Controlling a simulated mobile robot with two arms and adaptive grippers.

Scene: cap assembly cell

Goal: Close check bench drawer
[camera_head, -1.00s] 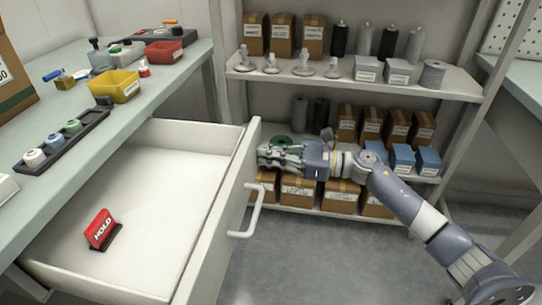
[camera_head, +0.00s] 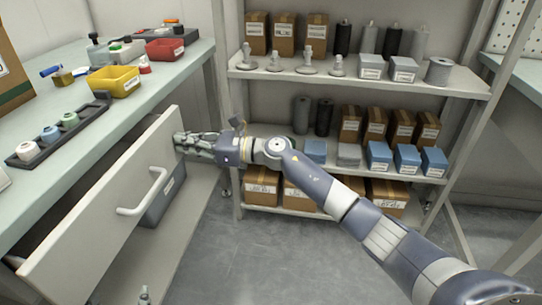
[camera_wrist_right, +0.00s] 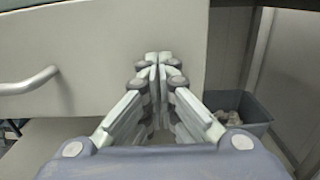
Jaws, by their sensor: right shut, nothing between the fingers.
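The check bench drawer shows its pale front (camera_head: 100,215) below the bench top in the head view, with only a narrow gap behind its upper edge; its inside is almost wholly hidden. Its white handle (camera_head: 143,196) is on the front. My right gripper (camera_head: 180,144) is shut and empty at the far end of the drawer front. In the right wrist view the closed fingertips (camera_wrist_right: 158,60) point at the drawer front (camera_wrist_right: 120,45), right of the handle (camera_wrist_right: 30,82); whether they touch it is unclear. A small grey tip (camera_head: 145,295) at the bottom edge may be my left gripper.
The bench top (camera_head: 130,100) holds a yellow bin (camera_head: 113,82), a red bin (camera_head: 165,49) and a dark tray of small bottles (camera_head: 58,135). A grey bin (camera_head: 163,200) sits below the drawer. A stocked shelf rack (camera_head: 350,80) stands behind; the floor (camera_head: 260,250) is clear.

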